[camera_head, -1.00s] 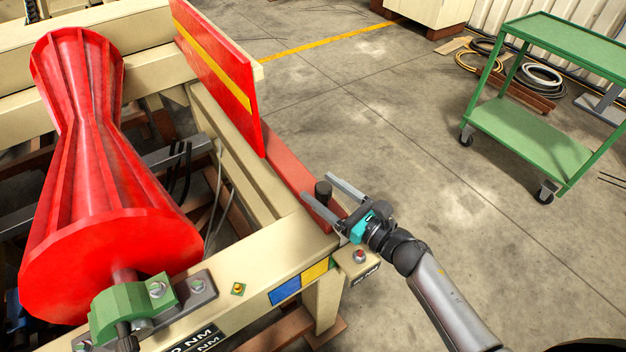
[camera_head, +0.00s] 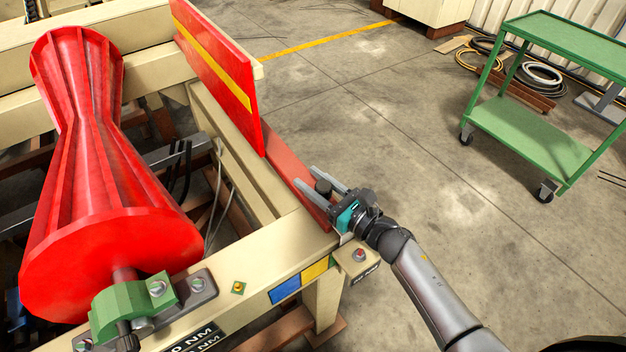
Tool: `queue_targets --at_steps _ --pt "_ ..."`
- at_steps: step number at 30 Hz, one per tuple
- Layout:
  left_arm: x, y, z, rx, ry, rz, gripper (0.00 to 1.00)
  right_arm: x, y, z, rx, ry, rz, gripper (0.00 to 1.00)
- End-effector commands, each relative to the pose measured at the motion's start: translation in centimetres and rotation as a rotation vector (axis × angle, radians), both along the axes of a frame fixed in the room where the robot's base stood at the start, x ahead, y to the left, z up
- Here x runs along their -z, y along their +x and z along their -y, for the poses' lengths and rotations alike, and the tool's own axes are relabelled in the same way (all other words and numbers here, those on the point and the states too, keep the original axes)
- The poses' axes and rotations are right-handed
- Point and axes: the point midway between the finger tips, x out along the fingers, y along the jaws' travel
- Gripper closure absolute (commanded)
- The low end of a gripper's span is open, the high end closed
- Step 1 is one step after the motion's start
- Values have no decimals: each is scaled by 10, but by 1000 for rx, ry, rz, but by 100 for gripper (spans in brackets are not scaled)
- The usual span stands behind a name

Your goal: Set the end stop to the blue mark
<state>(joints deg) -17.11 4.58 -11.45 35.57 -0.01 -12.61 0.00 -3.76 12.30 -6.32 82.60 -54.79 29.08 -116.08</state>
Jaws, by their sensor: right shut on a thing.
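The end stop is a tall red plate (camera_head: 215,75) with a yellow stripe, standing along the frame's right side. A flat red bar (camera_head: 285,165) runs from it toward the near corner and carries a short black knob (camera_head: 323,187). My right gripper (camera_head: 307,175) is shut on the knob, one finger on each side of it. The blue mark (camera_head: 285,290) is on the near beam's front face, left of a yellow mark (camera_head: 315,269). The bar's near end is partly hidden by my gripper. My left gripper is out of view.
A large red ribbed roller (camera_head: 110,190) lies in the cream frame (camera_head: 260,250) at the left. A button box (camera_head: 358,257) sticks out at the frame's near corner, close under my right wrist. A green cart (camera_head: 540,140) stands at the right; the floor between is clear.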

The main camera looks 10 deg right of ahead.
Motion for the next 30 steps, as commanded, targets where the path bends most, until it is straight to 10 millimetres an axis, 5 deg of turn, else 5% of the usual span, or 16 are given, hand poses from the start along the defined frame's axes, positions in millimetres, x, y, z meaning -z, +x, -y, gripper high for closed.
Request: queue_targets --at_steps 9,30 --pt "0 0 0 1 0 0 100 0 0 0 0 0 0 100" --pt "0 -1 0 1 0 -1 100 0 0 0 0 -1 -1 100"
